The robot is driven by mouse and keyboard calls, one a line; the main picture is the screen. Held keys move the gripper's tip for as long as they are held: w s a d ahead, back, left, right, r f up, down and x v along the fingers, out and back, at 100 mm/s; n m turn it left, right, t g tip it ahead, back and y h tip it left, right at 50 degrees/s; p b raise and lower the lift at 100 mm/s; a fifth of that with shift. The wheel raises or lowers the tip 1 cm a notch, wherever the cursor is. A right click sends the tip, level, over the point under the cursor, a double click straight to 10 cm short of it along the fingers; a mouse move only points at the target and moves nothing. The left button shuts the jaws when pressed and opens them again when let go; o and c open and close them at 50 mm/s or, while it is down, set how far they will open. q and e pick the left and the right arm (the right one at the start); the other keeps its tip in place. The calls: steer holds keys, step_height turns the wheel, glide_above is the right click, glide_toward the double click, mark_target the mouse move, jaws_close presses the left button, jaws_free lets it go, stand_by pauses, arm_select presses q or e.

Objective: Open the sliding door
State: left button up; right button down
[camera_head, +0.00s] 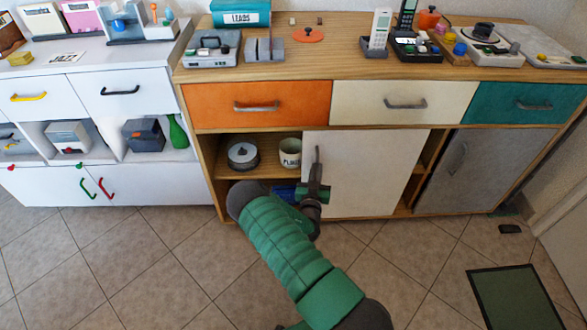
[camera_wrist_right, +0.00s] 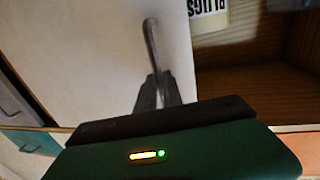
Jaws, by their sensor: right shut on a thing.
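The white sliding door (camera_head: 380,170) covers the middle of the wooden cabinet's lower part; it also fills the upper left of the wrist view (camera_wrist_right: 90,50). Its upright grey handle (camera_head: 317,155) is near the door's left edge and shows as a curved bar in the wrist view (camera_wrist_right: 151,40). My right gripper (camera_head: 316,185) is shut on the handle, with both fingers (camera_wrist_right: 159,85) around its lower part. The compartment left of the door is uncovered. A grey door (camera_head: 490,170) with a handle stands at the right. My left gripper is out of view.
A mug with lettering (camera_head: 290,153) and a round metal item (camera_head: 242,156) stand on the left shelf beside the door edge. Orange (camera_head: 290,112), cream and teal drawers are above. A narrow open gap (camera_head: 428,165) lies between the doors. The tiled floor in front is mostly clear.

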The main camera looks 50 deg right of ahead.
steer(key=shift+s+d, duration=1.2)
steer(key=shift+s, duration=0.15)
steer(key=shift+r, duration=0.1)
steer(key=c, duration=1.5)
jaws_free()
steer(key=p+v, duration=0.5)
steer(key=v, duration=1.1)
steer(key=shift+s+a, duration=0.15)
steer(key=shift+a, duration=0.15)
